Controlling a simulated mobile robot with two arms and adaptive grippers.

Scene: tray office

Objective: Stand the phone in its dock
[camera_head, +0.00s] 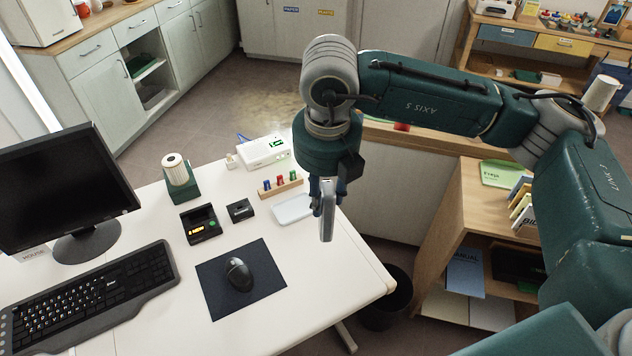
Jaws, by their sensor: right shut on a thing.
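My right gripper (326,188) points down over the right part of the white desk. It is shut on the phone (327,218), a thin grey slab that hangs upright, seen nearly edge-on. The fingers partly hide its upper end. A small black block (240,210) on the desk, left of the gripper, looks like the dock; its slot is too small to make out clearly. The phone is apart from it, to its right. My left gripper is not in view.
A mouse (238,274) lies on a dark mat (215,292). The desk's front right is clear.

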